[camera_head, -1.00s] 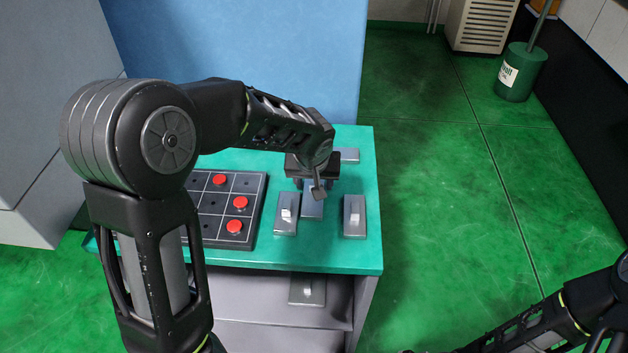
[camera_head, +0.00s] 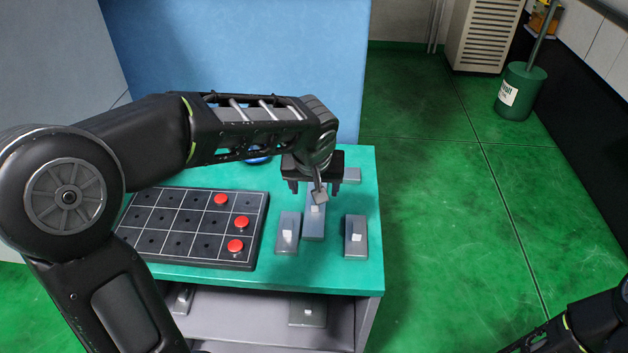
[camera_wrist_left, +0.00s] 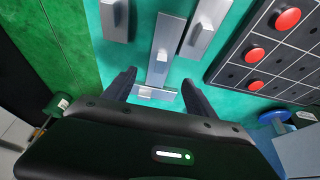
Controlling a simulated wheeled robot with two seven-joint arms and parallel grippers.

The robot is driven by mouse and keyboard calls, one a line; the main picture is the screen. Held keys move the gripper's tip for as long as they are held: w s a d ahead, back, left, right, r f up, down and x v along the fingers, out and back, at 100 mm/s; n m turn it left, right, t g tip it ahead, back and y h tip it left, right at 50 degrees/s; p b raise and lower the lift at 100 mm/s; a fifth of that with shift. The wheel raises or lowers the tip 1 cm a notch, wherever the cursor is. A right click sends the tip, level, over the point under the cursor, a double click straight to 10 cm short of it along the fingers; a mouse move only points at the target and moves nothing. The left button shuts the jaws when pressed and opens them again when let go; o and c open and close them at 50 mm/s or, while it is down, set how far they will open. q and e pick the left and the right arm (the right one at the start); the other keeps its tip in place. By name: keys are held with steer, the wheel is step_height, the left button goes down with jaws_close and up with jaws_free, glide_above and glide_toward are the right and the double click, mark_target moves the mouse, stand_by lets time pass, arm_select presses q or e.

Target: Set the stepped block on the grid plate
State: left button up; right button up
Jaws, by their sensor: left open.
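Several grey metal blocks, each with a small raised piece on top, lie on the teal table; I cannot tell which is the stepped block. The middle block (camera_head: 314,226) stands between the left block (camera_head: 287,235) and the right block (camera_head: 355,238). The middle block also shows in the left wrist view (camera_wrist_left: 167,38), pointing between the fingers. My left gripper (camera_head: 315,188) is open and empty, above the middle block's far end. Its spread fingers show in the wrist view (camera_wrist_left: 159,82). The dark grid plate (camera_head: 180,245) lies left of the blocks. My right gripper is outside the view.
Red buttons (camera_head: 235,246) stand in the plate's right column; its other cells look free. A fourth grey block (camera_head: 350,175) lies behind, near the far edge. A lower shelf (camera_head: 255,322) holds more blocks. A blue machine (camera_head: 270,60) rises behind the table (camera_head: 330,278).

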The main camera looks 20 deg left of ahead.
arm_select(q)
steer(key=v, duration=0.3)
steer(key=shift+r, duration=0.1)
steer(key=shift+o, duration=0.4)
